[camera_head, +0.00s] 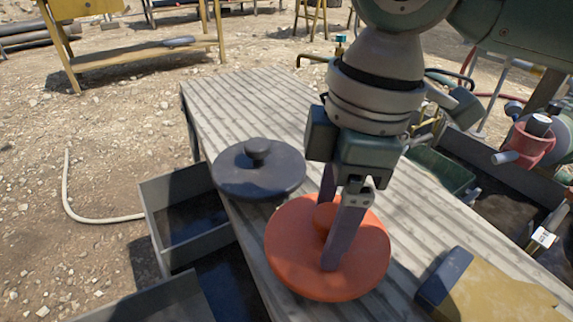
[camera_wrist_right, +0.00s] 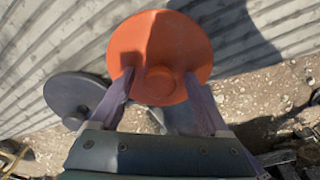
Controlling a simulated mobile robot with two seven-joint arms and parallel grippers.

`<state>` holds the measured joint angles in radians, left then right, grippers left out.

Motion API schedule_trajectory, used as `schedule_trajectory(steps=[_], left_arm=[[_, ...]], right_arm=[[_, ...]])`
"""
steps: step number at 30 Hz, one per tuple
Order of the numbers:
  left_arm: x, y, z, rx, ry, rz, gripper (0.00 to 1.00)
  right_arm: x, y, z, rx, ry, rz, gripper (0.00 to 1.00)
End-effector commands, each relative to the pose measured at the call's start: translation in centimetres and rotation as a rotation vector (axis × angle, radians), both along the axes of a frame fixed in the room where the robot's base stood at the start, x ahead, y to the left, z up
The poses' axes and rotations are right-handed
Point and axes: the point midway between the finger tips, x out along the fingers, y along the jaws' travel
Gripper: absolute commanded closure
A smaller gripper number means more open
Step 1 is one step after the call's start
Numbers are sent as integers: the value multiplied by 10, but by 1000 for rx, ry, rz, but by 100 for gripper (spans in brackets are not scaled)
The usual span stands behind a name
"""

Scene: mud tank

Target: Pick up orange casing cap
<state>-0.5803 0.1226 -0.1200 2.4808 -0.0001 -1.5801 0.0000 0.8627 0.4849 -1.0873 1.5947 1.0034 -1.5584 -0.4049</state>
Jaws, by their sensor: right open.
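The orange casing cap (camera_head: 290,252) is a round disc with a raised knob, lying on the wooden bench (camera_head: 270,115). It also shows in the right wrist view (camera_wrist_right: 150,40), with its knob between and a little beyond the fingers. My right gripper (camera_head: 332,235) is above the cap, pointing down, its two fingers apart on either side of the knob. In the head view the near finger covers part of the cap and knob. I cannot tell whether the fingers touch the cap. My left gripper is not in view.
A dark round cap (camera_head: 259,170) with a knob lies just behind and left of the orange one. Grey open bins (camera_head: 180,190) stand along the bench's left side. A yellow and dark block (camera_head: 480,290) lies at the front right. The far bench top is clear.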

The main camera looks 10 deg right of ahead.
Motion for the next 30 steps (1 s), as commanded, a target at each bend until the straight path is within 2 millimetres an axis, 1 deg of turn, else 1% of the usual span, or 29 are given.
schedule_trajectory(steps=[3,24,30], left_arm=[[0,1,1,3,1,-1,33],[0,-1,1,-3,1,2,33],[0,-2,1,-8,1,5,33]], right_arm=[[0,0,1,0,0,0,21],[0,0,2,0,0,0,99],[0,0,2,0,0,0,100]])
